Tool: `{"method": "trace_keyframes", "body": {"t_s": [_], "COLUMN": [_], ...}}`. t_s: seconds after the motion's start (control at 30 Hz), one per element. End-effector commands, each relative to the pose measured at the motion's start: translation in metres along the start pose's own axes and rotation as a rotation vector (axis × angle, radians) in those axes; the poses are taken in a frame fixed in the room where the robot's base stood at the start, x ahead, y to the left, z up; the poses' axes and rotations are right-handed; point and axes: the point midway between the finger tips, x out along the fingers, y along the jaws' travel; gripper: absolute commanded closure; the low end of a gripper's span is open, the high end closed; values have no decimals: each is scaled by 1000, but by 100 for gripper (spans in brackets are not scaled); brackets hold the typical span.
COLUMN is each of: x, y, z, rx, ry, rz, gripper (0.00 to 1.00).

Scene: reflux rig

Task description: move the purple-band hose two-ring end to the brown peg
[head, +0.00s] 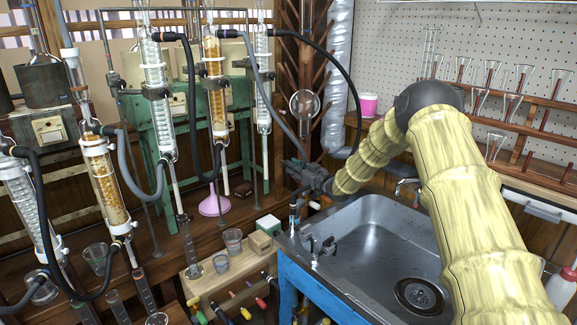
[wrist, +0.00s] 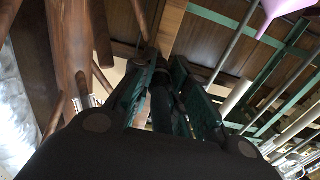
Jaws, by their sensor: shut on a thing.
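My gripper (head: 293,172) is at the left edge of the sink, in front of the wooden rack. In the wrist view its two jaws (wrist: 160,95) are shut on a dark, tube-like piece (wrist: 161,103), seen between them. I cannot make out a purple band or rings on it. A grey hose (head: 275,108) slopes down from the condensers towards my gripper; whether it is the held one is unclear. I cannot single out the brown peg for sure; brown wooden pegs show on the rack (head: 318,77).
Several glass condensers stand at left and centre, joined by looping hoses (head: 191,85). The steel sink (head: 365,240) lies below my arm. A wooden block (head: 205,282) with beakers stands left of the sink.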

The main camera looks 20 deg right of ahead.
Motion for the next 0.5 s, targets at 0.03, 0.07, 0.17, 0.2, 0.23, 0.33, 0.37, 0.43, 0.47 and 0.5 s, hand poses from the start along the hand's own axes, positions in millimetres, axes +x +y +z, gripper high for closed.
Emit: {"method": "trace_keyframes", "body": {"t_s": [0.03,0.07,0.17,0.2,0.23,0.33,0.37,0.43,0.47,0.5], "x": [0,1,3,4,4,8,9,11,12,13], "y": [0,0,0,0,0,0,0,0,0,0], "z": [0,0,0,0,0,0,0,0,0,1], "rx": [0,0,0,0,0,-1,-1,-1,-1,-1], "ry": [0,0,0,0,1,1,1,1,1,1], "rz": [0,0,0,0,0,0,0,0,0,-1], "gripper": [100,100,100,100,100,100,100,100,100,100]}}
